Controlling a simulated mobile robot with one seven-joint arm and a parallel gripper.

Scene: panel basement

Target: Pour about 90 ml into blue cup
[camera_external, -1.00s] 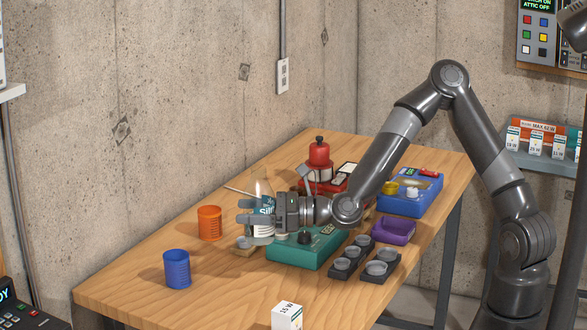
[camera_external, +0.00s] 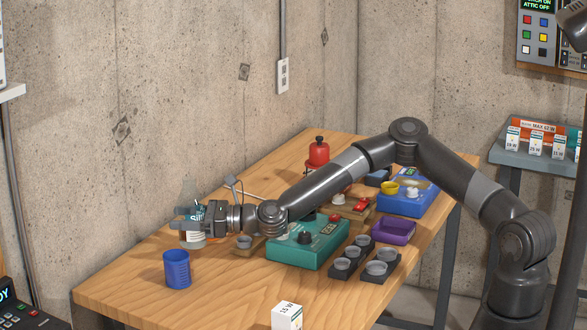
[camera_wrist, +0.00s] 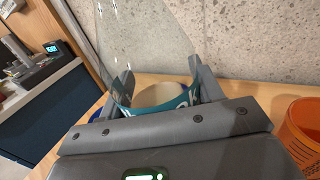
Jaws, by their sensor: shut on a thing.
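My gripper (camera_external: 186,220) is shut on a clear bottle with a teal label (camera_external: 195,236), left of centre in the external view. The bottle is above the table, behind and slightly right of the blue cup. In the wrist view the clear bottle (camera_wrist: 140,45) stands between the fingers (camera_wrist: 165,88), with a pale oval inside it. I cannot tell its exact tilt. The blue cup (camera_external: 177,270) stands upright near the table's front left edge, apart from the bottle. A bit of blue shows at the bottle's left in the wrist view (camera_wrist: 97,115).
A green device (camera_external: 305,245), a dark tray of round cups (camera_external: 365,262), a purple bin (camera_external: 392,230) and a white box (camera_external: 287,316) stand right. Table is clear around the blue cup.

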